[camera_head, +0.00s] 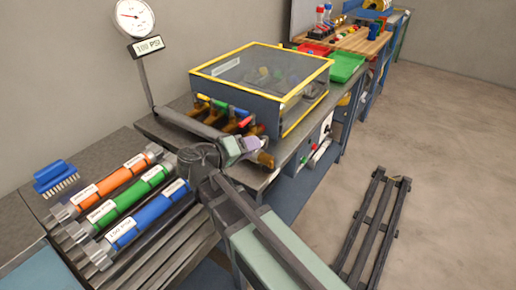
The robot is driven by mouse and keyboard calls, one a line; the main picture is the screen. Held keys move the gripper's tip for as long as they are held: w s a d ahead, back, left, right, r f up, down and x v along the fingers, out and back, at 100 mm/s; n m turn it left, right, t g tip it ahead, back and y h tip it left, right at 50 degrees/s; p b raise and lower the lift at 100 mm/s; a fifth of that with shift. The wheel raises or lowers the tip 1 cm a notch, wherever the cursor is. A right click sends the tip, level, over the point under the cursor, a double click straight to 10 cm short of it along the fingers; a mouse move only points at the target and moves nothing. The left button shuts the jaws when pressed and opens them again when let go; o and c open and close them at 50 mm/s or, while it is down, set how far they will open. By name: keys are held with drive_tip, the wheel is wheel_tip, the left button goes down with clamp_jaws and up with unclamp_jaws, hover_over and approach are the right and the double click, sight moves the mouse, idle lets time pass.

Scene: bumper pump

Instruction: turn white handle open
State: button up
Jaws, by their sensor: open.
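My gripper (250,144) is at the end of my arm, close in front of the valve row on the yellow-edged box (262,58). It is open, but its fingers are small and hard to make out. Brass-coloured valves with a yellow handle (203,97), a green handle (220,104) and a blue handle (240,112) line the box's front side. A red handle (243,122) shows beside them. I cannot pick out a white handle on this row; my wrist covers part of its lower right end. I cannot tell whether the gripper touches a valve.
Orange (108,183), green (130,202) and blue (148,214) cylinders lie at the left near a blue brush (56,178). A pressure gauge (133,17) stands behind. Red and green (346,66) trays sit beyond the box. A dark rack (372,230) lies on open floor.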

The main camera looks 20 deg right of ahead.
drive_tip(key=x, duration=0.3)
drive_tip(key=shift+d, duration=0.2)
clamp_jaws()
